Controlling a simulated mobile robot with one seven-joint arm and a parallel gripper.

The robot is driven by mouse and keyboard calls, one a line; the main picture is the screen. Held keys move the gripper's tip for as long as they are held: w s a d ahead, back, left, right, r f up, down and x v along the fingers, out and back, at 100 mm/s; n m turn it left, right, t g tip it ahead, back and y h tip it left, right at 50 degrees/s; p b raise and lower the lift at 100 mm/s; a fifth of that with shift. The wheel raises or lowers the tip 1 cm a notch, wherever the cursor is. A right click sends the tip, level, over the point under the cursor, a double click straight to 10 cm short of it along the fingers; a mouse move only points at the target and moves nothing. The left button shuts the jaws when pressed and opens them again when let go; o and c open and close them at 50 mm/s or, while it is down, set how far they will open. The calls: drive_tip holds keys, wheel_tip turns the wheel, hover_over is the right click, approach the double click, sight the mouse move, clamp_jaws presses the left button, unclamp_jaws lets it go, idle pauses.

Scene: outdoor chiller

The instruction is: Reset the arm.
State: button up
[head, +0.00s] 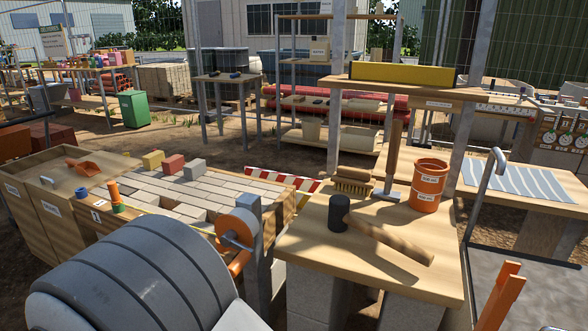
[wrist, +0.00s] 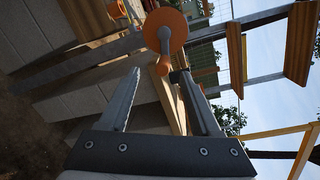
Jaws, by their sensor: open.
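My gripper (wrist: 158,72) shows in the wrist view with its two grey fingers spread apart and nothing held. An orange disc (wrist: 172,24) with a crank handle (wrist: 162,66) is beyond the fingers. The handle's end appears between the fingertips in the picture; I cannot tell how far beyond them it is. In the head view the orange wheel (head: 240,264) is by a grey post, left of the wooden worktable (head: 300,245). My gripper's fingers cannot be made out in the head view.
A mallet (head: 375,230), a brush (head: 353,182) and an orange bucket (head: 428,186) stand or lie on the worktable. A paved bench (head: 215,188) with several blocks is behind the wheel. A yellow beam (head: 390,73) lies on a shelf. Bare ground shows at back left.

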drive_tip(key=w+d+r+n+g+y, duration=0.1)
drive_tip(key=w+d+r+n+y, duration=0.1)
drive_tip(key=w+r+n+y, duration=0.6)
drive_tip(key=w+d+r+n+g+y, duration=0.2)
drive_tip(key=d+r+n+g, duration=0.1)
drive_tip(key=d+r+n, duration=0.4)
drive_tip(key=s+d+f+n+g+h, duration=0.25)
drive_tip(key=s+d+n, duration=0.25)
drive_tip(key=s+d, duration=0.75)
drive_tip(key=s+d+f+n+g+h, duration=0.1)
drive_tip(key=s+d+n+g+h, duration=0.25)
drive_tip(key=s+d+n, duration=0.8)
drive_tip(key=w+d+r+m+p, duration=0.1)
drive_tip(key=r+m+p, duration=0.1)
drive_tip(key=r+p, duration=1)
drive_tip(key=w+d+r+m+p, duration=0.1)
drive_tip(key=d+r+m+p, duration=0.1)
drive_tip(key=r+p, duration=1.1)
drive_tip(key=shift+w+m+g, duration=0.15)
drive_tip(key=shift+m+g, duration=0.15)
drive_tip(key=shift+m, duration=0.55)
